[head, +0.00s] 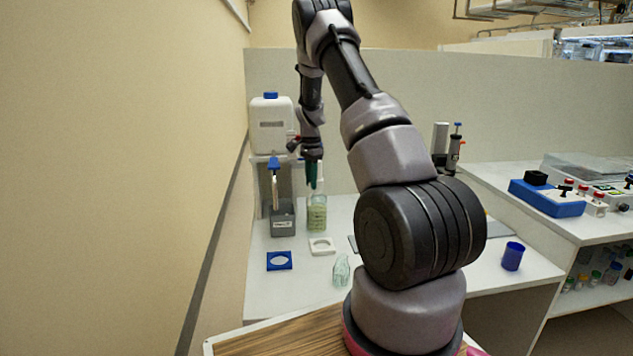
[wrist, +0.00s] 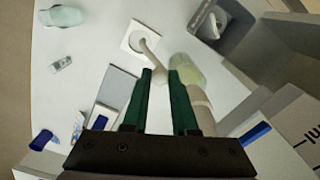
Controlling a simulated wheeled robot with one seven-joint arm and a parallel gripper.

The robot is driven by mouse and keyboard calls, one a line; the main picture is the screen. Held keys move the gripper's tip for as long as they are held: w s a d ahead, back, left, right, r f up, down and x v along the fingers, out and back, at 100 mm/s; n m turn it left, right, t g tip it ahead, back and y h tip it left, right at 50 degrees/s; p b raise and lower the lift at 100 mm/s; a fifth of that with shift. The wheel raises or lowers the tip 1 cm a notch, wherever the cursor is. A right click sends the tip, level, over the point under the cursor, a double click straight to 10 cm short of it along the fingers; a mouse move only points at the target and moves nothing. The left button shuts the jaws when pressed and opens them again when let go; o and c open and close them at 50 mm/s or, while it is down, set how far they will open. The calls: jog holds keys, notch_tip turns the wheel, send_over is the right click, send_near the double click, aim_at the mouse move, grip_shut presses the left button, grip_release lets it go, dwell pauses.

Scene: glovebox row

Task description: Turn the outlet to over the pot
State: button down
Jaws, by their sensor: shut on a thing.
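My gripper (head: 312,184) reaches down at the back left of the bench, with green fingers pointing down. In the wrist view its two fingers (wrist: 160,76) are on either side of a thin pale bent tube, which looks like the outlet (wrist: 150,52). The gripper is shut on it. The tube's free end shows over the white ring plate in that view; its height above it is unclear. A clear greenish glass vessel (head: 317,214), perhaps the pot, stands below the gripper. It also shows in the wrist view (wrist: 186,68), right of the tube and partly behind a finger.
A white tank (head: 271,130) with a blue cap stands behind. A grey box (head: 282,220) stands left of the glass vessel. A white ring plate (head: 321,246), a blue ring plate (head: 279,261) and a small clear bottle (head: 341,270) are in front. A wall borders the left.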

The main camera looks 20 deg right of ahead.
jog(key=shift+w+a+m, duration=0.65)
jog(key=shift+a+m, duration=0.05)
jog(key=shift+m, duration=0.4)
jog(key=c, duration=0.7)
grip_release()
notch_tip(320, 180, up, 11)
jog(key=shift+f, duration=0.1)
